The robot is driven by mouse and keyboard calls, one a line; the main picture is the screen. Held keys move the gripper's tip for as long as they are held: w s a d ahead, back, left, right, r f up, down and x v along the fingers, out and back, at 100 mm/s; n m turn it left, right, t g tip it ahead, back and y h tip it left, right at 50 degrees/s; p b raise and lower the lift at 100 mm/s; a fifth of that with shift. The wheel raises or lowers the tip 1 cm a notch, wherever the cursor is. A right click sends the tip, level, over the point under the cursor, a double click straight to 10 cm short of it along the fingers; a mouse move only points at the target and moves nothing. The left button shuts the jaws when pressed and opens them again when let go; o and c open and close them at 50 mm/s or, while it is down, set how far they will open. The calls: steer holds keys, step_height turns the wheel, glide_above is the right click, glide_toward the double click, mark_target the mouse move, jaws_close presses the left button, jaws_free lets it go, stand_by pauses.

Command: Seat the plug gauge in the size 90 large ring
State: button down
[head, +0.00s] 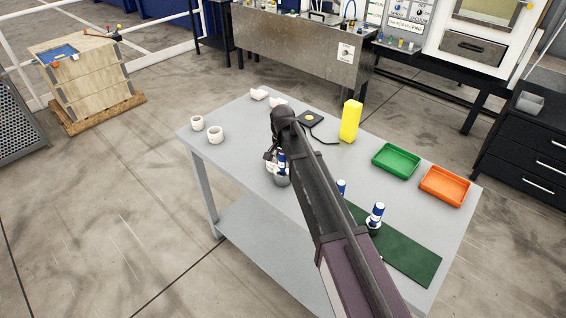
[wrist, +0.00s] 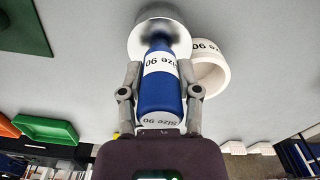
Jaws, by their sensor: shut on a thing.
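My gripper (wrist: 160,70) is shut on the blue handle of the plug gauge (wrist: 160,95); its white bands read size 90. The gauge's wide, shiny grey end (wrist: 143,38) points away from the wrist. In the head view the gauge's grey end (head: 282,181) shows below the arm, over the grey table. A white ring marked size 90 (wrist: 211,78) is beside the grey end, to its right in the wrist view and partly covered by it. The gauge's end does not look inside this ring. In the head view my arm hides most of the ring and the fingers.
Two white rings (head: 215,135) stand at the table's left edge, and two pale pieces (head: 258,94) at the back. A yellow block (head: 350,121), a green tray (head: 397,161) and an orange tray (head: 444,186) stand right. Other blue-handled gauges (head: 376,214) are by the green mat (head: 410,256).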

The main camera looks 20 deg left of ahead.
steer(key=shift+f+b, duration=0.4)
steer(key=shift+b, duration=0.05)
steer(key=shift+c, duration=1.5)
jaws_free()
steer(key=shift+r, duration=0.15)
step_height(320, 180, up, 12)
steer(key=p, duration=1.3)
steer(key=shift+r, duration=0.25)
steer(key=s+d, duration=0.2)
steer(key=d, duration=1)
steer(key=s+d, duration=0.3)
steer(key=d, duration=0.8)
steer(key=s+d, duration=0.6)
steer(key=d, duration=0.4)
steer(key=s+d+n, duration=0.1)
steer(key=s+d, duration=0.5)
steer(key=d, duration=0.4)
steer(key=shift+d, duration=0.25)
